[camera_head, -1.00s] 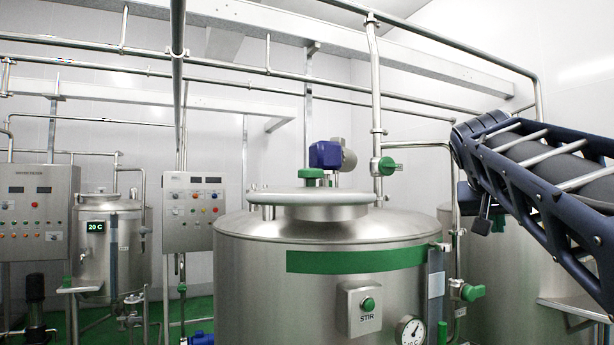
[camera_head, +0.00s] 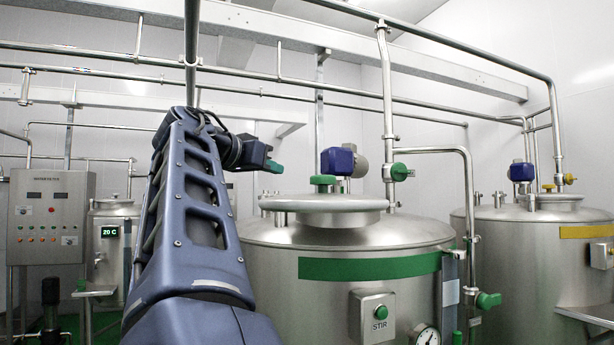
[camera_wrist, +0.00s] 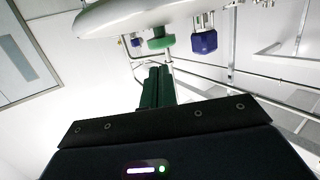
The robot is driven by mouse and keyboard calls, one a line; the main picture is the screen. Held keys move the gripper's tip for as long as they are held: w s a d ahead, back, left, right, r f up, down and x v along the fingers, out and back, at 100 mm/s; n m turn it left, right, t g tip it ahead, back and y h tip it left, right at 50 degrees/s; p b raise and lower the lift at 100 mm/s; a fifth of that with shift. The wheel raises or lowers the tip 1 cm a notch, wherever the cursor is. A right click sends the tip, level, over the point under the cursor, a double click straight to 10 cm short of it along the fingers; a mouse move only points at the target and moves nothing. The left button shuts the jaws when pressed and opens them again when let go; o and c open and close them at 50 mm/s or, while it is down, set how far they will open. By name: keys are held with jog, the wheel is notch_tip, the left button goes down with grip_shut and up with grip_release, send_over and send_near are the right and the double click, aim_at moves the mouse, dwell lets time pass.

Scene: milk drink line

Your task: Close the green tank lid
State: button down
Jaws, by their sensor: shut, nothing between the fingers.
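The green tank (camera_head: 345,268) is a steel vessel with a green band, standing right of the middle in the head view. Its round steel lid (camera_head: 325,203) looks level on top, with a green knob (camera_head: 323,183) at its centre. I cannot tell whether its rim is fully seated. The wrist view is upside down; there the lid (camera_wrist: 135,14) fills the top edge and its green knob (camera_wrist: 161,41) points down. My gripper (camera_head: 274,166) is shut and empty, left of the knob, above the lid's left edge and apart from it. Its green fingers (camera_wrist: 158,86) are together in the wrist view.
A blue motor (camera_head: 338,161) stands behind the lid, and a vertical steel pipe with a green valve (camera_head: 398,172) is right of it. A yellow-banded tank (camera_head: 560,250) is at the right. Control cabinet (camera_head: 50,215) is at the left. Pipes cross overhead.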

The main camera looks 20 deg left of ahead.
aim_at(316, 183)
jog(key=x, duration=1.3)
jog(key=shift+w+d, duration=0.1)
jog(key=shift+w, duration=0.15)
